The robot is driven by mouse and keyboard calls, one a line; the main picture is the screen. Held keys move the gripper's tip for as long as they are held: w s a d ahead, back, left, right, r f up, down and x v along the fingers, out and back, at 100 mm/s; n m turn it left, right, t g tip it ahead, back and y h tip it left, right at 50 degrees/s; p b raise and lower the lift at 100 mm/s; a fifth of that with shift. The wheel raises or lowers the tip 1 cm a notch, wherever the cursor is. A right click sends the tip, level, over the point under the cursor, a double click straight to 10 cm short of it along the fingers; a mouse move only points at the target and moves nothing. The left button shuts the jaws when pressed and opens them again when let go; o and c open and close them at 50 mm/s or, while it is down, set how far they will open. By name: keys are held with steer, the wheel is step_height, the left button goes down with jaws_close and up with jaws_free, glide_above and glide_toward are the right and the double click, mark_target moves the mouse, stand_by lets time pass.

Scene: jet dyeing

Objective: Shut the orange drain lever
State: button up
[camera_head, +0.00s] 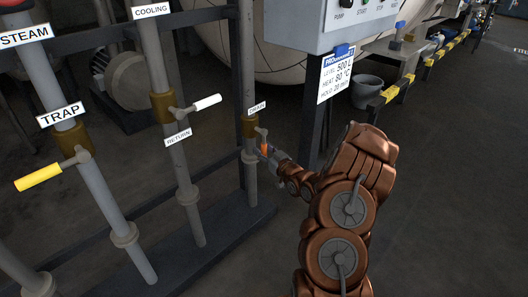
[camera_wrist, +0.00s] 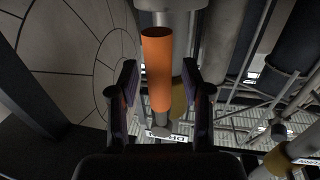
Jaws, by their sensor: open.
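The orange drain lever (camera_head: 265,147) is on the pipe below the DRAIN label (camera_head: 257,107), at the brass valve body (camera_head: 249,127). Its handle points down, roughly along the pipe, and is partly covered by my gripper (camera_head: 271,154) in the head view. In the wrist view the orange handle (camera_wrist: 157,75) lies lengthwise between the two dark fingers of my gripper (camera_wrist: 159,88). The fingers are open, with a visible gap on each side of the handle. I cannot tell how deep the handle sits between them.
The white return lever (camera_head: 204,104) and yellow trap lever (camera_head: 38,177) stick out crosswise from pipes on the left. A control box (camera_head: 330,25) on a dark post is behind my arm. A grey bucket (camera_head: 363,90) stands behind. The floor at right is clear.

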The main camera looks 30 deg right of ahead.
jaws_close()
stand_by(0.4)
